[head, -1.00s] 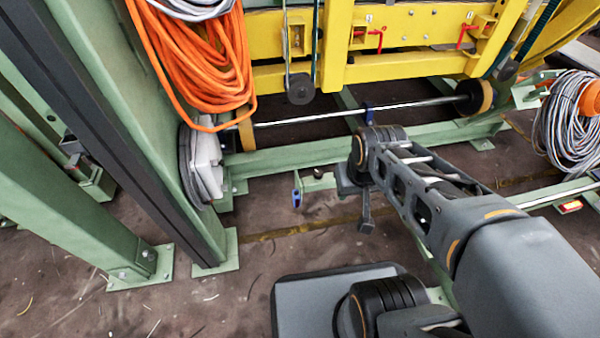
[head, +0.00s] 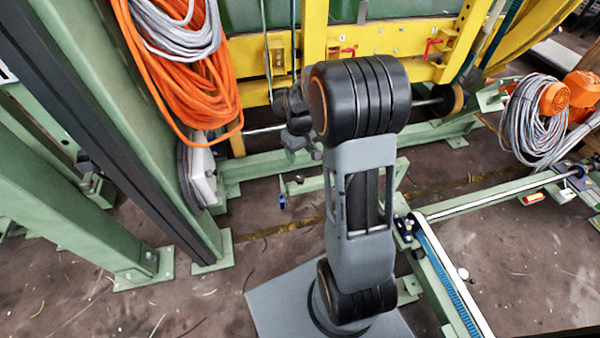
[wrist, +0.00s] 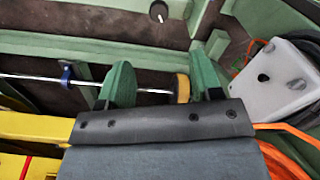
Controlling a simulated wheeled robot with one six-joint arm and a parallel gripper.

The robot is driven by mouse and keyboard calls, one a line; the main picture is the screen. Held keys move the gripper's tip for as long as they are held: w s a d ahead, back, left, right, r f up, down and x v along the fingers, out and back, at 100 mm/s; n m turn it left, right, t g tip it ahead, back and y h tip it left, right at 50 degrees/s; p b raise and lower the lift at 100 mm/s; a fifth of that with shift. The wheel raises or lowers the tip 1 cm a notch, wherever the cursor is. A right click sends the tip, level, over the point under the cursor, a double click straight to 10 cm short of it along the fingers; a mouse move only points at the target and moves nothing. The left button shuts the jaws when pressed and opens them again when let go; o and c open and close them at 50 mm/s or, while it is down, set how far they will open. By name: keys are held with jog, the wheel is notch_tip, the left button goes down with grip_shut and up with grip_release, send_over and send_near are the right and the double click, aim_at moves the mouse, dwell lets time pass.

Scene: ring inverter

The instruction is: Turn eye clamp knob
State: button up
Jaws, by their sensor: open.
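My gripper (wrist: 160,70) shows in the wrist view with two green fingers spread apart and nothing between them. In the head view its end is partly hidden behind my arm. A dark round knob-like part (wrist: 158,11) with a pale rim shows at the top of the wrist view, beyond the fingertips and apart from them. I cannot tell for sure whether it is the eye clamp knob. A blue clamp (wrist: 66,75) sits around the shiny shaft, left of the fingers. A small blue part (head: 283,201) hangs below a green bar in the head view.
A yellow frame (head: 385,70) stands behind my arm. Orange cable (head: 165,75) hangs on the left green post, beside a white box (wrist: 275,78). A shiny shaft (wrist: 30,77) with a yellow-tan roller (wrist: 183,88) runs near the fingers. Green beams border the floor.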

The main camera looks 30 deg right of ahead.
aim_at(300, 178)
notch_tip(300, 178, down, 14)
jog(key=b, duration=0.4)
jog(key=shift+w+d+r+b, duration=0.1)
jog(key=shift+b, duration=0.3)
jog(key=shift+c, duration=0.3)
jog(key=c, duration=0.9)
jog(key=shift+o, duration=0.2)
